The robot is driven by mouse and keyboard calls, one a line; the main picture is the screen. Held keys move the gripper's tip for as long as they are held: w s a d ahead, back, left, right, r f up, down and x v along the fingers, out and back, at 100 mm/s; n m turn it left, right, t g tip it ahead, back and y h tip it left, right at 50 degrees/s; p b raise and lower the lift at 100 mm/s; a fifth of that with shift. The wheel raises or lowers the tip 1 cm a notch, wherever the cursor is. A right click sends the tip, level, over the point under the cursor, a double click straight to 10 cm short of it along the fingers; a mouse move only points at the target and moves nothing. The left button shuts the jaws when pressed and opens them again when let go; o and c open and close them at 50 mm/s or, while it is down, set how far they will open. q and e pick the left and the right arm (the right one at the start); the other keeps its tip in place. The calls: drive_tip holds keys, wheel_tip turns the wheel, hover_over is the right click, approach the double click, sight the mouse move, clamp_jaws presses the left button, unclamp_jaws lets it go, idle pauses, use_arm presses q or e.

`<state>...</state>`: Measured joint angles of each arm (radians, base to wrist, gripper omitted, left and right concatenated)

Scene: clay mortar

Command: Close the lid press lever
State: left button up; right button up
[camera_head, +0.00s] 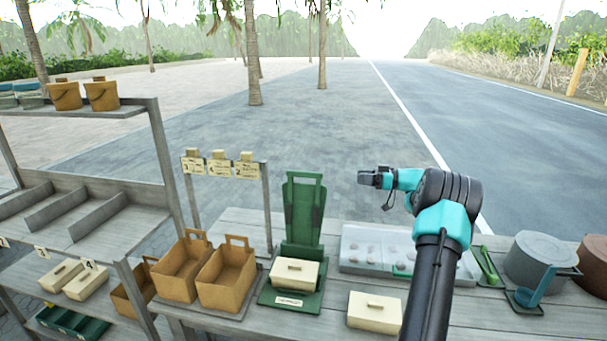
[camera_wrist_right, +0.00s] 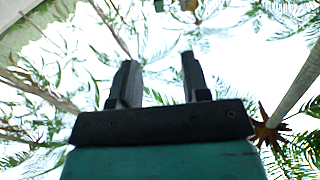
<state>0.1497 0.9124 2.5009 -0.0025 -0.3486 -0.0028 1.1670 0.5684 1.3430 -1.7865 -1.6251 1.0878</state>
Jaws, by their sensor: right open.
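The lid press is the green device on the table, with a flat base (camera_head: 291,302) and a tall green lever (camera_head: 303,207) standing upright at its back. A cream lidded box (camera_head: 295,273) sits on the base in front of the lever. My right gripper (camera_head: 362,178) is raised above the table, to the right of the lever and apart from it, pointing left. In the right wrist view its two dark fingers (camera_wrist_right: 157,85) are spread with nothing between them. My left gripper is not in view.
Brown baskets (camera_head: 224,279) stand left of the press. A second cream box (camera_head: 374,312) lies to its right, with a pale tray (camera_head: 352,262) behind. A sign rack (camera_head: 266,205) stands behind left.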

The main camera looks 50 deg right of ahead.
sight(314, 173)
drive_tip(key=x, duration=1.7)
drive_tip(key=shift+w+a, duration=0.1)
drive_tip(key=shift+w, duration=0.15)
clamp_jaws()
